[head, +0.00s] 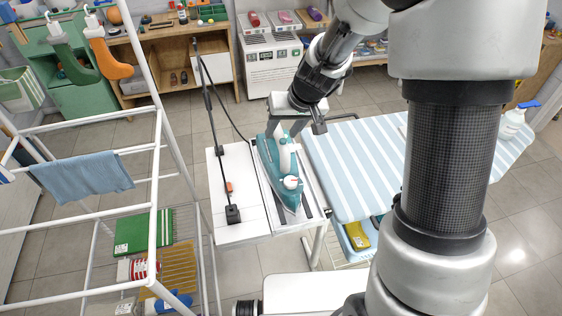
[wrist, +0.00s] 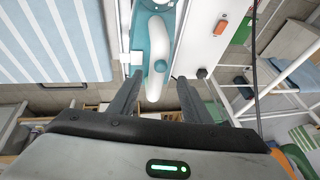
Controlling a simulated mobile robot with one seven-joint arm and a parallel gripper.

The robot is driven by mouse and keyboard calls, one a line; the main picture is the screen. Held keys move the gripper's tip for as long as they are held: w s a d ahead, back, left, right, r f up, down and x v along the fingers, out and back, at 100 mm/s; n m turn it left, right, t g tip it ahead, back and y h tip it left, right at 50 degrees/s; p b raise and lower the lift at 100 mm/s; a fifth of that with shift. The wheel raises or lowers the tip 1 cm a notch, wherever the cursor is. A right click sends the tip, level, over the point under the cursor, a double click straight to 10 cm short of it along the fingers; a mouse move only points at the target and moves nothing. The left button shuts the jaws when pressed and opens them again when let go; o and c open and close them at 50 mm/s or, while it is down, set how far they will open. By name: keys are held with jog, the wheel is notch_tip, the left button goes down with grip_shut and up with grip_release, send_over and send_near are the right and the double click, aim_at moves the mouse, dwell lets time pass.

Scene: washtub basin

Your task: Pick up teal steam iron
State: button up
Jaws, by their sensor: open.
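The teal steam iron (head: 280,173) with white parts lies on the tray-like iron rest (head: 313,184) at the left end of the ironing board. Its pointed tip faces the near side in the head view. My gripper (head: 285,136) is at the iron's far end, pointing down. In the wrist view the iron (wrist: 157,45) runs up the middle, and its white handle shows. The open fingers of my gripper (wrist: 158,83) stand on either side of the iron's near part. I cannot tell whether they touch it.
A striped ironing board (head: 370,165) extends to the right. A white panel (head: 230,225) with a black pole and orange switch (head: 229,187) adjoins the iron on the left. A white drying rack (head: 158,150) with a blue towel (head: 83,180) stands further left. A spray bottle (head: 515,120) is at right.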

aim_at(281, 134)
jog(key=x, duration=0.5)
jog(key=shift+w+d, duration=0.15)
jog(key=shift+d, duration=0.15)
jog(key=c, duration=0.9)
jog(key=shift+w+r, duration=0.1)
grip_shut()
jog(key=shift+r, duration=0.1)
